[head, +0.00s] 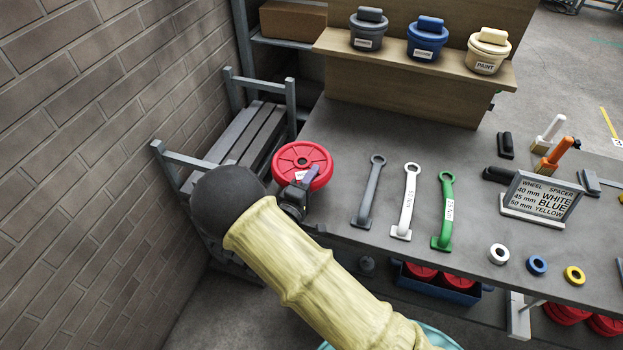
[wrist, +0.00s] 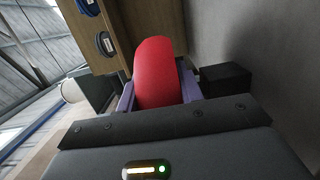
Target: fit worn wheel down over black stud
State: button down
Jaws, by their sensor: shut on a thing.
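A red wheel (head: 303,155) with a round hub and a small white label is at the left end of the grey bench, its face turned upward in the head view. My gripper (head: 308,178) is shut on its near rim; a purple finger shows there. In the wrist view the red wheel (wrist: 158,72) stands between the two purple fingers of my gripper (wrist: 160,95). I cannot tell whether the wheel rests on anything or hangs clear.
Grey, white and green wrenches (head: 446,212) lie right of the wheel. A spacer sign (head: 541,197) and white, blue and yellow rings (head: 537,265) are farther right. Lidded tubs (head: 427,38) stand on a shelf behind. A slatted rack (head: 245,135) and brick wall are left.

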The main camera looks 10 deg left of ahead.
jog(key=shift+w+f+b, duration=0.15)
jog(key=shift+f+b, duration=0.8)
jog(key=shift+f, duration=0.6)
jog(key=c, duration=0.8)
grip_release()
jog(key=shift+d, duration=0.1)
jog(key=shift+c, duration=0.2)
jog(key=o, duration=0.6)
jog(key=shift+f, duration=0.15)
jog(key=shift+c, duration=0.2)
jog(key=p+v, duration=0.1)
jog(key=v, duration=0.8)
jog(key=shift+p, duration=0.35)
